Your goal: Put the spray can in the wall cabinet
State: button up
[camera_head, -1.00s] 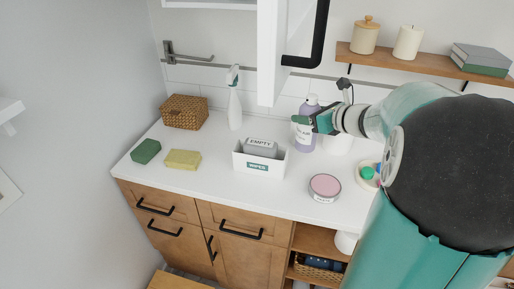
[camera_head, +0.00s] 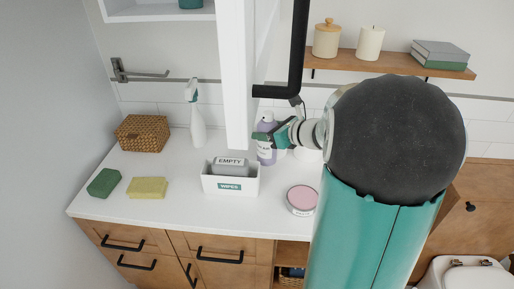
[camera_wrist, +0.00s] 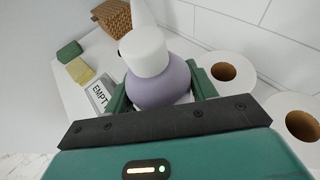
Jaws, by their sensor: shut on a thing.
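The spray can, lilac with a white cap, is upright at the back of the counter in the head view (camera_head: 267,156), behind the wipes box. The wrist view shows its white cap and lilac shoulder (camera_wrist: 166,88) between my fingers. My gripper (camera_head: 271,138) is shut on its upper body; the fingers also show in the wrist view (camera_wrist: 160,93). I cannot tell whether its base touches the counter. The white wall cabinet (camera_head: 157,16) is at the top left, its door (camera_head: 237,75) standing open above the counter. A green item sits inside; most of the interior is out of frame.
The open door's black handle (camera_head: 297,50) hangs just above my gripper. On the counter are a white wipes box (camera_head: 230,186), white spray bottle (camera_head: 197,128), wicker basket (camera_head: 141,133), sponges and a pink-topped tin (camera_head: 301,198). Toilet rolls (camera_wrist: 222,72) stand right of the can.

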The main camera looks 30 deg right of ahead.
aim_at(266, 144)
jog(key=shift+f, duration=0.95)
jog(key=shift+w+f, duration=0.15)
jog(key=shift+f, duration=1.5)
jog(key=o, duration=1.1)
jog(key=shift+f, duration=0.15)
jog(key=shift+c, duration=0.2)
jog(key=shift+o, duration=0.2)
